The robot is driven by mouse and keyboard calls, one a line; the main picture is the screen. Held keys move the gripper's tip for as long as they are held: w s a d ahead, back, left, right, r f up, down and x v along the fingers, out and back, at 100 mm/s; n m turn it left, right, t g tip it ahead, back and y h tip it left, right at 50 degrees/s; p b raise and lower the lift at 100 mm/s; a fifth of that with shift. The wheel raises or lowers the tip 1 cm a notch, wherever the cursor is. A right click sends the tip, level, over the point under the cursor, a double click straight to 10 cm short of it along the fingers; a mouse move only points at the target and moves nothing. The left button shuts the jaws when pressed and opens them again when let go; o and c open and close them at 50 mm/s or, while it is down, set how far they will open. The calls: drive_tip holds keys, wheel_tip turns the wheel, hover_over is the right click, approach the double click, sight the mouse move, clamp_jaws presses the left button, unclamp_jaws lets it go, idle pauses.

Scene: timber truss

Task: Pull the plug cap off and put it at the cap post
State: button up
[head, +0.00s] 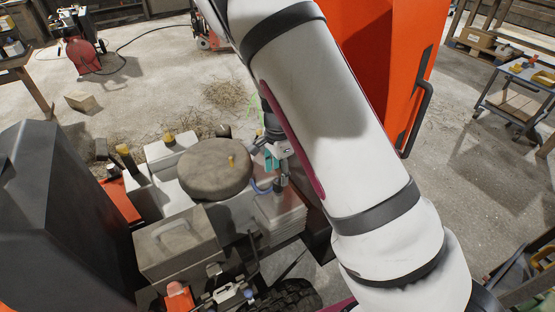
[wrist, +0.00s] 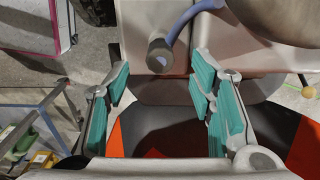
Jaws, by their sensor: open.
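The plug cap (wrist: 160,55) is a dark grey, round-ended piece on a blue lead (wrist: 188,15) in the wrist view. In the head view the blue lead (head: 262,188) curves beside the round tan engine cover, below my gripper (head: 276,162). My gripper (wrist: 159,78) is open, with teal pads on either side. The cap shows between and just beyond the fingertips, with clear space to both pads. I cannot tell their exact distance in depth. I cannot pick out the cap post with certainty.
The round tan cover (head: 215,170) and a grey box (head: 178,243) stand left of my gripper. An orange panel (head: 405,60) rises behind my arm. A blue-grey cart (head: 525,85) stands at the right. My arm hides part of the engine's right side.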

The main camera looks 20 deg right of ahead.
sight(278, 181)
drive_tip(key=shift+f+b, duration=0.4)
drive_tip(key=shift+f, duration=2.1)
drive_tip(key=shift+c, duration=0.6)
clamp_jaws()
drive_tip(key=c, duration=0.7)
unclamp_jaws()
drive_tip(key=shift+c, duration=0.2)
clamp_jaws()
drive_tip(key=shift+r+p, duration=0.55)
drive_tip(key=shift+r, duration=0.1)
